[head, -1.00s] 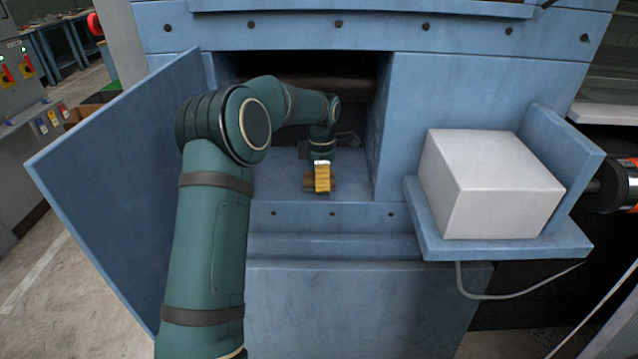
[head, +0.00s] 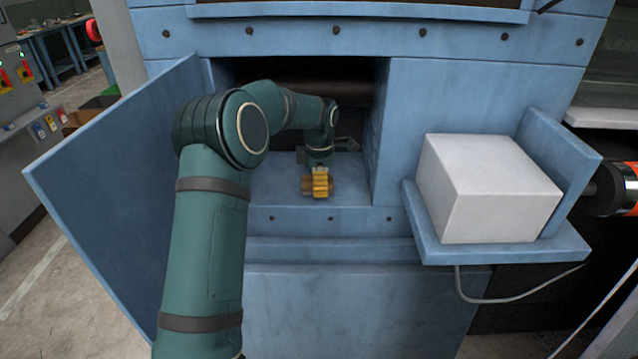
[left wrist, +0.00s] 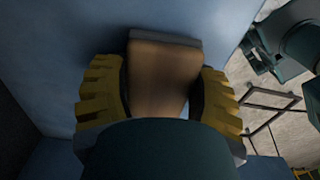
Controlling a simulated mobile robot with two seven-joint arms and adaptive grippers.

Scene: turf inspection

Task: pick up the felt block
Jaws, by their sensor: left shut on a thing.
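The felt block (left wrist: 165,75) is brown with a grey layer along its far end. In the left wrist view it sits between the two yellow ribbed fingers of my left gripper (left wrist: 163,97), which is shut on it. In the head view my left gripper (head: 317,184) is low over the blue floor of the open bay (head: 270,195). The fingers hide most of the block there, and I cannot tell whether it touches the floor. My right gripper is not in view.
An open blue door (head: 110,170) stands left of the bay, and a side wall (head: 378,135) closes it on the right. A white box (head: 490,190) sits on a blue bracket shelf (head: 500,252) at right. A cable hangs below the shelf.

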